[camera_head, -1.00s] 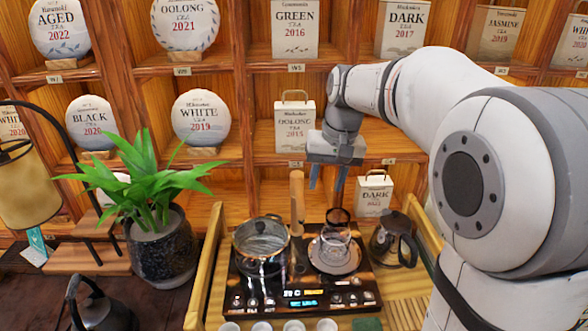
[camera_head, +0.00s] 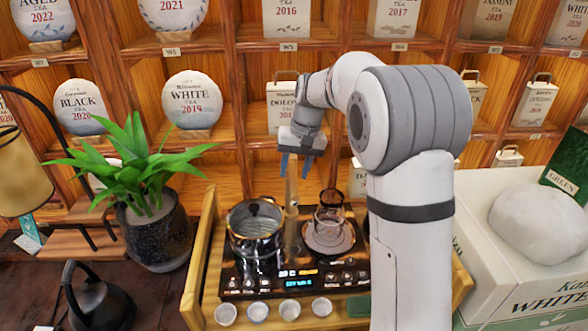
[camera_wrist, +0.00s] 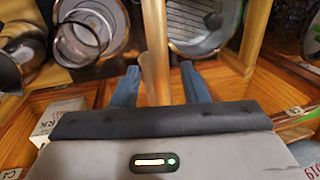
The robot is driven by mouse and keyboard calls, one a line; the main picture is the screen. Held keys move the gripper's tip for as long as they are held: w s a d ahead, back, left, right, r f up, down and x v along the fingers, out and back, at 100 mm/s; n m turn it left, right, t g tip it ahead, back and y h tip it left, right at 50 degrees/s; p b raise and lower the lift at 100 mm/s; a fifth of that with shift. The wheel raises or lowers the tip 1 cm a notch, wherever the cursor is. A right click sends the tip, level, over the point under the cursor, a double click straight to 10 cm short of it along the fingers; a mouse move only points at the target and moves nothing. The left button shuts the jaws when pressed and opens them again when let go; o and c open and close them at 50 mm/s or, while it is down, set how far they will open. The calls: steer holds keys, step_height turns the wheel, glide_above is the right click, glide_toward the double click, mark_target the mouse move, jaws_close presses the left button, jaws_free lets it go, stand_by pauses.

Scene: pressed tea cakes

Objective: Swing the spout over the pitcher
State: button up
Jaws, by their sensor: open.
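A wood-coloured upright post (camera_head: 291,190), seemingly the spout's column, stands between the steel pot and the glass; I cannot make out the spout's direction. It also shows in the wrist view (camera_wrist: 156,55), running between the fingers. My gripper (camera_head: 296,169) is open above and around the post's top, fingers pointing down, with nothing clearly gripped. It also shows in the wrist view (camera_wrist: 160,82). A clear glass vessel (camera_head: 329,217), perhaps the pitcher, stands on a round saucer (camera_head: 329,247) right of the post. The steel pot (camera_head: 255,222) is left of it. My arm hides the tray's right side.
A control panel (camera_head: 291,282) lies in front of the pot, with several small cups (camera_head: 258,311) before it. A potted plant (camera_head: 150,235) and a dark kettle (camera_head: 98,300) stand left. Shelves of tea cakes rise behind.

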steer(key=shift+a+f, duration=0.1)
steer(key=shift+f, duration=0.2)
jaws_close()
stand_by(0.5)
